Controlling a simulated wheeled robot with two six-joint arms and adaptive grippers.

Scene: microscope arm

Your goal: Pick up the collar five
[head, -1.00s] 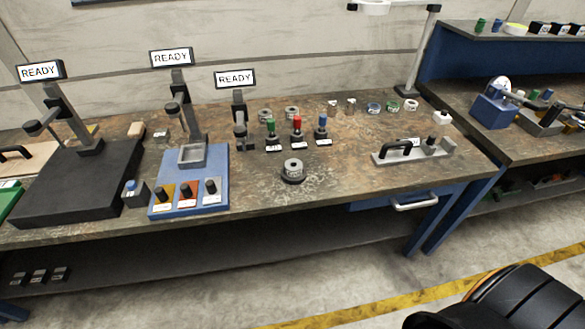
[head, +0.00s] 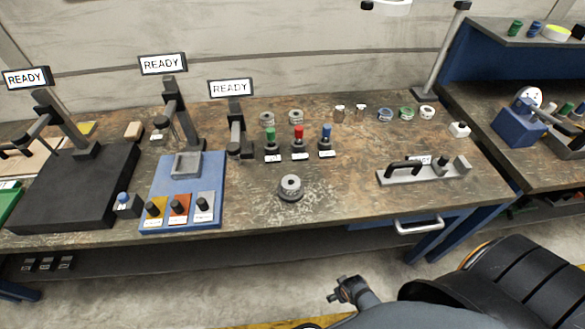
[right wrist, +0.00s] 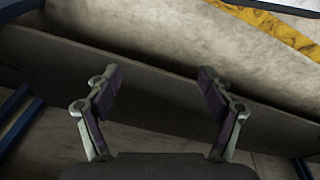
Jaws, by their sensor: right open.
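Several ring-shaped collars are on the workbench in the head view. One grey metal collar (head: 290,184) sits on a round dark base near the front middle. Two more grey collars (head: 267,118) stand further back. A blue-marked ring (head: 384,114), a green-marked ring (head: 406,113) and a white ring (head: 426,111) lie at the back right. I cannot read which is collar five. My right gripper (head: 343,292) is below and in front of the bench edge, away from all collars. In the right wrist view it is open and empty (right wrist: 158,82). My left gripper is out of view.
Red, green and blue knobs (head: 299,144) stand behind the front collar. A blue fixture (head: 155,188) is to the left and a grey handled fixture (head: 425,173) to the right. The bench top around the front collar is clear.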

